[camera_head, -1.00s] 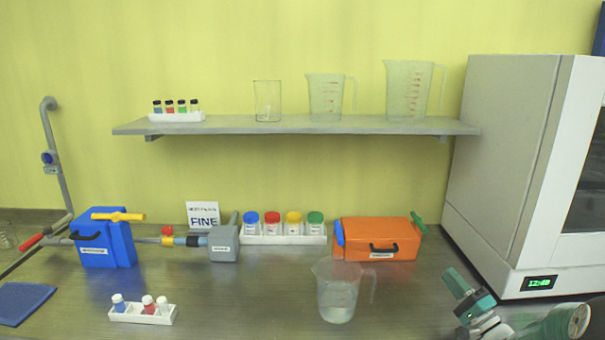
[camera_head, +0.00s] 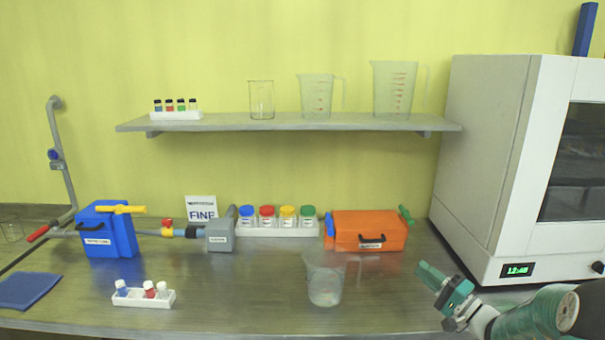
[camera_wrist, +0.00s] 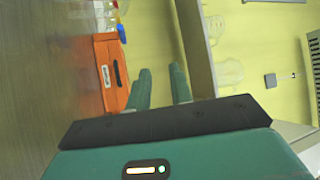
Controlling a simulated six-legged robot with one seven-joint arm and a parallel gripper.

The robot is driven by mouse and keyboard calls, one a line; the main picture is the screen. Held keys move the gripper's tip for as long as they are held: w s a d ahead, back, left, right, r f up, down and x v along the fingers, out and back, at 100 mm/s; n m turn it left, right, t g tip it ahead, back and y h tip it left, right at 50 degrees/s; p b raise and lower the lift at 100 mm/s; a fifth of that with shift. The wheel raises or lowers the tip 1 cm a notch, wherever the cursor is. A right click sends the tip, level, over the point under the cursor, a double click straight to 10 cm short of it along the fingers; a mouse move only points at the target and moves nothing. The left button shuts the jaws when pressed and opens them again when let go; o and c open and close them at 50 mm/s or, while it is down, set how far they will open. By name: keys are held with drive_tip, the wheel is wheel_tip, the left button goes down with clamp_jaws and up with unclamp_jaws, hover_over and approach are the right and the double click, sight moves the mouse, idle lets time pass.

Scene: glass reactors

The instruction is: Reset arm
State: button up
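My arm and green gripper (camera_head: 436,276) are at the lower right of the head view, in front of the white cabinet. In the wrist view the two green fingers (camera_wrist: 161,84) stand apart with nothing between them, so my gripper is open and empty. A clear measuring jug (camera_head: 325,285) stands upright on the bench, left of and apart from my gripper. An orange box (camera_head: 366,235) sits behind the jug; it also shows beside the fingers in the wrist view (camera_wrist: 110,75).
The white cabinet (camera_head: 490,150) with a lit display closes off the right side. A shelf (camera_head: 290,124) with jugs, a beaker and small vials spans the wall. A blue box (camera_head: 108,232), coloured-lid jars (camera_head: 277,226) and a small bottle rack (camera_head: 143,298) stand on the bench.

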drive_tip(key=s+a+r+n+g+h, duration=0.1)
drive_tip(key=s+a+r+n+g, duration=0.15)
drive_tip(key=s+a+g, duration=0.6)
drive_tip(key=s+a+r+n+g, duration=0.1)
drive_tip(key=s+a+n+g, duration=0.35)
drive_tip(key=a, duration=0.65)
drive_tip(key=s+d+r+t+h, duration=0.1)
drive_tip(key=s+d+h, duration=0.1)
drive_tip(key=s+h, duration=0.4)
drive_tip(key=s+d+r+n+t+h, duration=0.1)
drive_tip(key=s+h, duration=0.5)
drive_tip(key=s, duration=0.7)
drive_tip(key=shift+s+d+r, duration=0.15)
drive_tip(key=shift+s+d, duration=0.25)
drive_tip(key=shift+d, duration=0.05)
drive_tip(key=shift+c, duration=0.2)
